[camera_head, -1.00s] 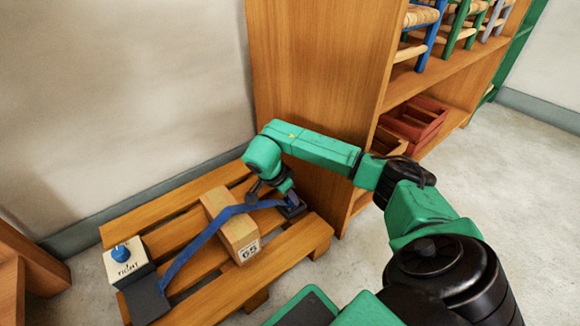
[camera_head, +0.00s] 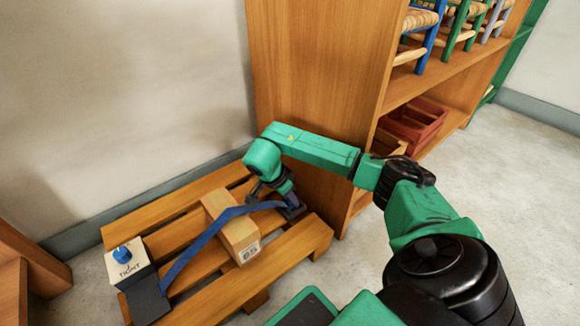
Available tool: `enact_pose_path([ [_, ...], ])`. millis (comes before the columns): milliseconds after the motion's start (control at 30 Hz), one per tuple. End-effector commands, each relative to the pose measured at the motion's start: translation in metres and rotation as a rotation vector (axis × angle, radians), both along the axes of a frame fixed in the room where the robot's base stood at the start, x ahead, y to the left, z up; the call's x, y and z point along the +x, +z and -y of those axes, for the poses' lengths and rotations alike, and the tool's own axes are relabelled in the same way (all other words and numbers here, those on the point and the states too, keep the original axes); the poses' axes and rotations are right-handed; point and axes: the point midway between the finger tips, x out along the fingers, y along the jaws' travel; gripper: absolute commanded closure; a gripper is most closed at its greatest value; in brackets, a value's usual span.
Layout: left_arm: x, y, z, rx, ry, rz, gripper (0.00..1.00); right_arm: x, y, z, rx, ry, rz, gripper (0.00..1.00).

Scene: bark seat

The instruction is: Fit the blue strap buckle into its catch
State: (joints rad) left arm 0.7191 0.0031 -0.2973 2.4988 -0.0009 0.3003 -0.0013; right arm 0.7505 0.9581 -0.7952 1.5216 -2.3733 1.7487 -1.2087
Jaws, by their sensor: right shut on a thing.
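A blue strap (camera_head: 207,236) runs from a dark block (camera_head: 147,301) at the pallet's left end, over a wooden block marked 65 (camera_head: 236,234), to the right end. My right gripper (camera_head: 287,206) is at the pallet's right end, shut on the strap's buckle end. A dark catch (camera_head: 294,211) sits there, right at the gripper. The gripper hides most of the buckle, so I cannot tell whether it is in the catch. My left gripper is not in view.
The slatted wooden pallet (camera_head: 275,262) stands against the wall. A white box with a blue knob, marked TIGHT (camera_head: 127,263), is at its left end. A wooden shelf (camera_head: 318,75) with chairs and red crates (camera_head: 415,122) rises close behind my right arm. The floor at right is clear.

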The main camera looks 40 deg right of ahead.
Motion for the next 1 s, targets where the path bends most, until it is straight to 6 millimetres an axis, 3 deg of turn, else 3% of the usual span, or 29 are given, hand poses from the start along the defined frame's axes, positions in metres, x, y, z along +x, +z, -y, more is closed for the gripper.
enact_pose_path([
  [167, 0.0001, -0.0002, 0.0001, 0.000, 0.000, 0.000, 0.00, 0.0000, -0.0034, 0.0000, 0.000, 0.000, -0.001, 1.00],
  [200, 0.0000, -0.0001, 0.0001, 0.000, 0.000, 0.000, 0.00, 0.0000, -0.0036, 0.0000, 0.000, 0.000, 0.000, 0.60],
  [267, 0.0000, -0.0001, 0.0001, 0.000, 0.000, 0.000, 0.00, 0.0000, -0.0034, 0.0000, 0.000, 0.000, 0.000, 0.37],
  [300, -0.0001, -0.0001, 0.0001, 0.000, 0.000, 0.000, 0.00, 0.0000, -0.0034, -0.0001, 0.000, 0.000, 0.000, 0.33],
  [500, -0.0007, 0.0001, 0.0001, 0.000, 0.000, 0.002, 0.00, 0.0000, -0.0035, -0.0001, 0.000, 0.000, 0.000, 0.33],
  [567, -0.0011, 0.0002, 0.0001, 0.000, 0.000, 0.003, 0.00, -0.0001, -0.0038, -0.0002, 0.000, 0.000, -0.001, 0.14],
  [1000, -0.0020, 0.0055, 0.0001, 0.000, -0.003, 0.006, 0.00, 0.0001, 0.0017, -0.0001, 0.000, 0.000, 0.000, 0.13],
])
